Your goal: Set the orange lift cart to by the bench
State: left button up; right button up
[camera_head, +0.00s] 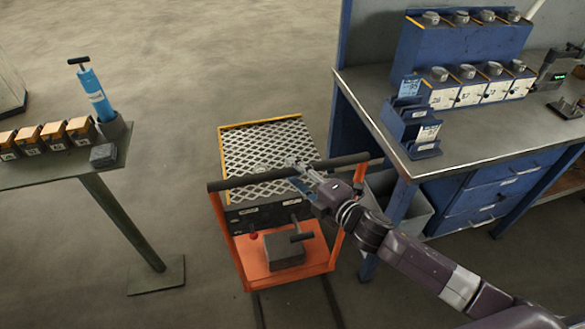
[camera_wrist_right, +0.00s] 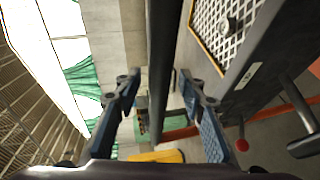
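The orange lift cart (camera_head: 262,262) stands on the floor just left of the blue bench (camera_head: 475,110) in the head view. It has a mesh-topped platform (camera_head: 262,150) with yellow edges, and a dark push bar (camera_head: 240,180) across its near side. My right gripper (camera_head: 298,172) is at the push bar, right of its middle. In the right wrist view, its two fingers (camera_wrist_right: 160,95) are spread, with the dark bar (camera_wrist_right: 160,50) between them and gaps on both sides. The fingers are not closed on the bar. My left gripper is not in view.
A narrow table (camera_head: 50,168) with small boxes and a blue pump-like tool (camera_head: 95,92) stands at left. A grey bin (camera_head: 405,205) is under the bench, close to the cart's right side. Open floor (camera_head: 190,60) lies beyond the cart.

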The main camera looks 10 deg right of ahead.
jog(key=shift+w+a+f, duration=0.15)
jog(key=shift+w+a, duration=0.15)
jog(key=shift+w, duration=0.3)
jog(key=shift+c, duration=0.5)
grip_shut()
